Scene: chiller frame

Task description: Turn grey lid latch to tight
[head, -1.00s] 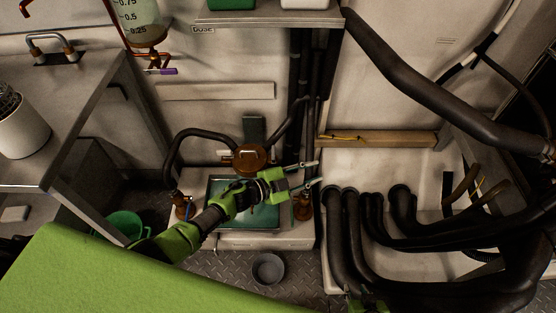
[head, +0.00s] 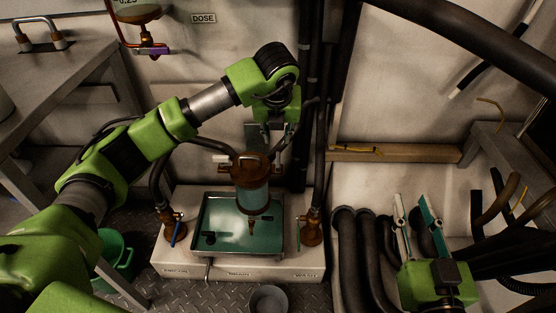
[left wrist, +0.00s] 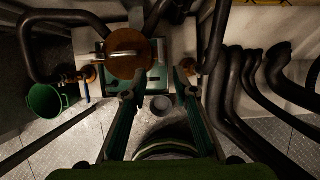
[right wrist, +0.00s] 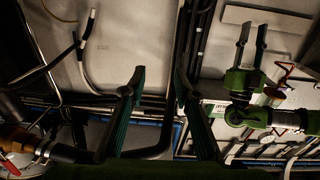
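A clear canister with a round brown lid (head: 250,165) stands over the green tray (head: 240,245). A pale grey latch (head: 221,158) juts left from the lid. The left wrist view shows the lid (left wrist: 127,52) with the latch (left wrist: 88,70) across its left side. My left gripper (head: 270,142) points down just behind the lid, partly hidden by its own arm. In the left wrist view it is open and empty (left wrist: 156,92), apart from the latch. My right gripper (head: 418,225) is open and empty, above the black hoses at the right.
Black hoses (head: 352,250) crowd the right side and vertical pipes (head: 318,150) stand right of the canister. Brass valves (head: 311,228) flank the tray. A grey bowl (head: 268,299) and green bucket (head: 115,252) are on the floor.

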